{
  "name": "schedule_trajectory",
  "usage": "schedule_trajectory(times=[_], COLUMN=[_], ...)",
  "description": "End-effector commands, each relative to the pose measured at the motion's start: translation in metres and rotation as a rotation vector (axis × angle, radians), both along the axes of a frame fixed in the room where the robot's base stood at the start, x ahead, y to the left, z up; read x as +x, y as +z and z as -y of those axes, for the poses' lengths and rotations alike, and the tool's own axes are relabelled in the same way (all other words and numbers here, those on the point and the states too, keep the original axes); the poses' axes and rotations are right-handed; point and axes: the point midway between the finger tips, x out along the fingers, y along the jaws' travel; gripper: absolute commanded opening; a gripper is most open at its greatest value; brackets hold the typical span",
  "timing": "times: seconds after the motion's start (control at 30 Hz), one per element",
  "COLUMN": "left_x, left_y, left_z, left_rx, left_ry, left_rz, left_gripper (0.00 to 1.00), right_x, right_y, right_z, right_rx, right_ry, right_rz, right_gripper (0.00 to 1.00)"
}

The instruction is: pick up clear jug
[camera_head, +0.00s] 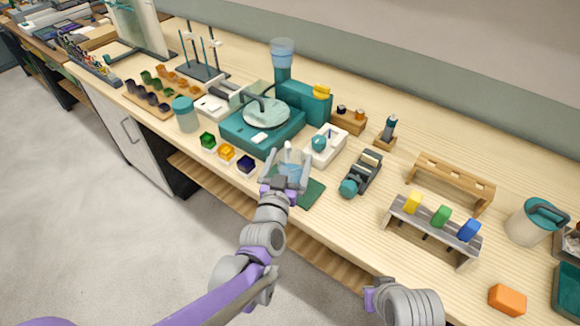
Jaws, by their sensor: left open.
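My left gripper (290,155) is over the front of the bench, its fingers pointing away from me. It is open, with a finger on each side of a small clear, bluish vessel (291,171). This vessel appears to be the clear jug, standing at a dark green mat (312,192). The gripper hides part of it, and I cannot tell whether the fingers touch it.
Left are small coloured cubes (227,152) and a teal turntable device (265,115). Right of the mat stand a small teal-ended device (362,175) and a grey rack (432,232) with coloured blocks. A pale teal-lidded container (530,222) and an orange block (507,299) are farther right.

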Motion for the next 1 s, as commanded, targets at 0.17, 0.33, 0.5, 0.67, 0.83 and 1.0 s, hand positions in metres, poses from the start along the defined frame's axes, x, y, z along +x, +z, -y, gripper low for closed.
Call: schedule_trajectory(times=[0.17, 0.33, 0.5, 0.67, 0.83, 1.0], left_x=[0.016, 0.04, 0.053, 0.053, 0.053, 0.053], left_y=[-0.005, -0.01, -0.01, -0.01, -0.01, -0.01], left_z=[0.002, 0.007, 0.01, 0.01, 0.01, 0.01], left_rx=[0.001, 0.0, 0.0, 0.0, 0.0, 0.0], left_ry=[0.0, 0.0, 0.0, 0.0, 0.0, -0.001], left_rz=[0.0, 0.0, 0.0, -0.001, -0.001, -0.001], left_gripper=[1.0, 1.0, 1.0, 1.0, 0.78, 0.48], right_x=[0.0, 0.0, 0.0, 0.0, 0.0, 0.0], right_y=[0.0, 0.001, 0.001, 0.001, 0.001, 0.001], right_z=[0.0, 0.0, 0.0, 0.0, 0.0, 0.0], right_rx=[0.0, 0.0, 0.0, 0.0, 0.0, 0.0], right_ry=[0.0, 0.0, 0.0, 0.0, 0.0, 0.0], right_rz=[0.0, 0.0, 0.0, 0.0, 0.0, 0.0], right_gripper=[0.0, 0.0, 0.0, 0.0, 0.0, 0.0])
